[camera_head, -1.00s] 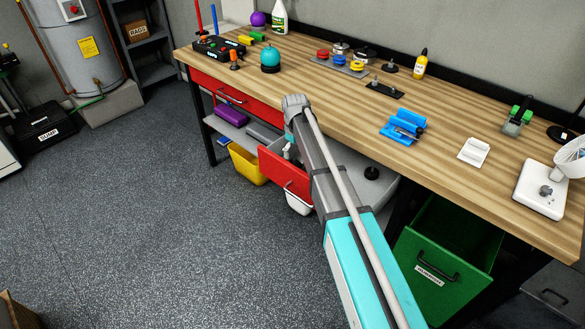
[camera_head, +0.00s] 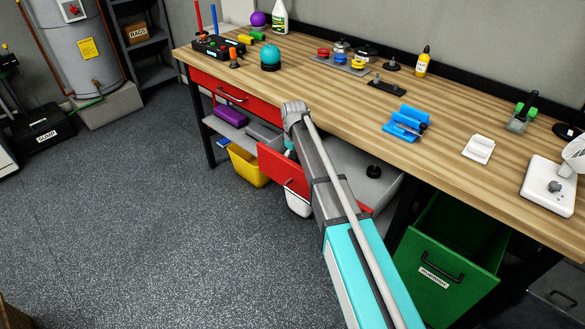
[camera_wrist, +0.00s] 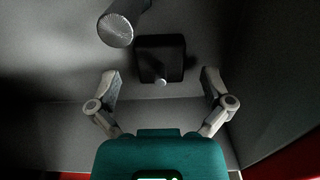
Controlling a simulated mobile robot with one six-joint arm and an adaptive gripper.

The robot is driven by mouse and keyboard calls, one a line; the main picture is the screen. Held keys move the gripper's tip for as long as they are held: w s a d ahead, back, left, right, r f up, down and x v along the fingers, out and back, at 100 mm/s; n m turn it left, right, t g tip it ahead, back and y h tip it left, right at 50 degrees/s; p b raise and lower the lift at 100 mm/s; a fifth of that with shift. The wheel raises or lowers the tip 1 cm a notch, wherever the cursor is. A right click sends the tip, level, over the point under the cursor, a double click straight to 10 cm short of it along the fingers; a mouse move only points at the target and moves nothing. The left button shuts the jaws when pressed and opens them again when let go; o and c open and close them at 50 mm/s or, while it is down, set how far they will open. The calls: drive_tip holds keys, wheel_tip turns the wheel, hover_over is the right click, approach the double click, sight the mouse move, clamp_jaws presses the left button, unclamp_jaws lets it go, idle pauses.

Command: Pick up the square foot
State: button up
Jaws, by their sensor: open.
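The square foot (camera_wrist: 161,57) is a dark, square block with a short pale-tipped stem, lying on a grey surface in the wrist view. My gripper (camera_wrist: 160,88) is open, with one finger on each side of the view. The foot sits ahead of and between the fingertips, and nothing is held. In the head view my arm reaches over the bench's front edge. My gripper is mostly hidden there behind the arm and the open red drawer (camera_head: 280,168).
A grey cylinder (camera_wrist: 117,30) juts in near the foot's upper left. A black knobbed piece (camera_head: 373,172) sits in the grey interior right of my arm. A yellow bin (camera_head: 247,168) and an open green drawer (camera_head: 445,270) flank the area. The wooden benchtop (camera_head: 330,115) holds several items.

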drive_tip(key=shift+f+b, duration=0.4)
drive_tip(key=shift+f, duration=0.3)
drive_tip(key=c, duration=1.2)
drive_tip(key=shift+r, duration=0.1)
wheel_tip(320, 180, up, 10)
drive_tip(key=p, duration=1)
